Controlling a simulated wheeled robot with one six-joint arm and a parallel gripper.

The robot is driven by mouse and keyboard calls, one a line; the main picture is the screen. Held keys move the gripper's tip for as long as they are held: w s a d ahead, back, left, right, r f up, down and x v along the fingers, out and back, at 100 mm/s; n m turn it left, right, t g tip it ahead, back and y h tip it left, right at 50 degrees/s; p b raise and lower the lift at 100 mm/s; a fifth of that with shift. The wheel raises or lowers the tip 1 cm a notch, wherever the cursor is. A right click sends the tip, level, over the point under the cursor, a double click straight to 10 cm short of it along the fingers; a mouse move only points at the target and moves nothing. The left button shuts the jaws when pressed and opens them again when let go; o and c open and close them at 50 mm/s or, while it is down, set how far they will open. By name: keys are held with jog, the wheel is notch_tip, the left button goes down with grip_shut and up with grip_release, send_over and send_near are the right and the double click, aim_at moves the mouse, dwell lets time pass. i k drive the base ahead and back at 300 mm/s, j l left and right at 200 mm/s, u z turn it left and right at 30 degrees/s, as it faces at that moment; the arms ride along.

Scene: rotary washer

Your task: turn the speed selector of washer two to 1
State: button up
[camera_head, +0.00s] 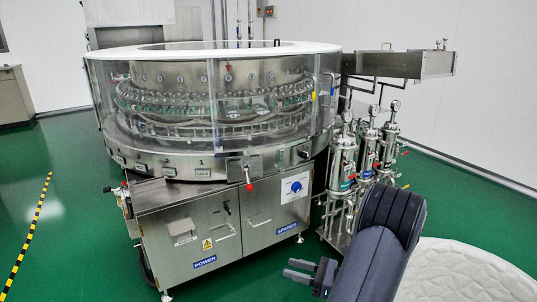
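A large round rotary washer (175,160) with clear walls stands on a steel cabinet. I cannot read a washer number on it. A blue round knob (296,187) sits on the cabinet's right front face, above a blue label (287,228) that seems to read SPEEDS. The knob's marks are too small to read, so its setting cannot be told. My gripper (291,269) is low in front of the cabinet, below the knob and apart from it. Its two fingers point left with a gap between them, and nothing is in them.
A red-tipped lever (249,186) sticks out left of the knob. A blue POWER label (204,262) is on the left door. Steel filter housings with gauges (370,150) stand close on the right. Green floor (90,240) is clear at left, with a yellow-black stripe (30,230).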

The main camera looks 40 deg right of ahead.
aim_at(304, 156)
jog(key=i+z, duration=0.2)
jog(key=i, duration=0.15)
jog(key=i+j+z, duration=0.15)
jog(key=i, duration=0.2)
jog(key=i+l+z, duration=0.2)
jog(key=i+z, duration=0.25)
jog(key=i+l+z, duration=0.1)
jog(key=i+z, duration=0.2)
jog(key=z, duration=0.15)
jog(key=i+l+u, duration=0.1)
jog(key=i+l, duration=0.65)
jog(key=i, duration=0.15)
